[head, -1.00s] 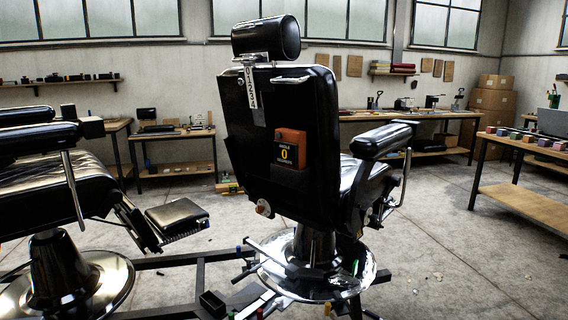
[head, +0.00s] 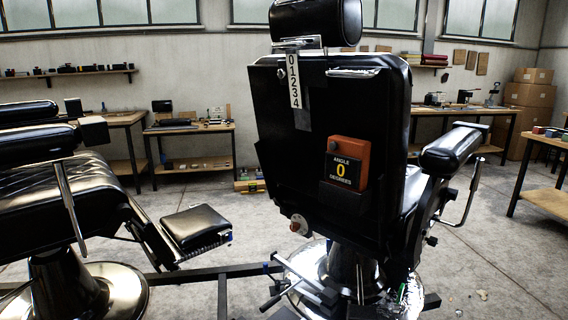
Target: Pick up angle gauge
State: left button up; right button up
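The angle gauge (head: 347,163) is an orange-red box with a black face reading "ANGLE 0 DEGREES". It sits against the back of the black barber chair's backrest (head: 290,135), right of centre, with its lower part seeming to sit in a dark pocket or holder. A numbered strip (head: 294,82) marked 0 to 4 hangs above and left of it, below the headrest (head: 315,22). Neither of my grippers shows in the head view.
A second barber chair (head: 70,180) with its footrest (head: 197,227) stands at the left. Dark frame bars (head: 225,272) cross the floor at the front. The chair's armrest (head: 452,148) juts out at right. Workbenches line the back wall. Open concrete floor lies at the right front.

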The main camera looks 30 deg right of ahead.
aim_at(347, 167)
jog(key=z, duration=0.25)
jog(key=i, duration=0.95)
jog(key=z, duration=0.6)
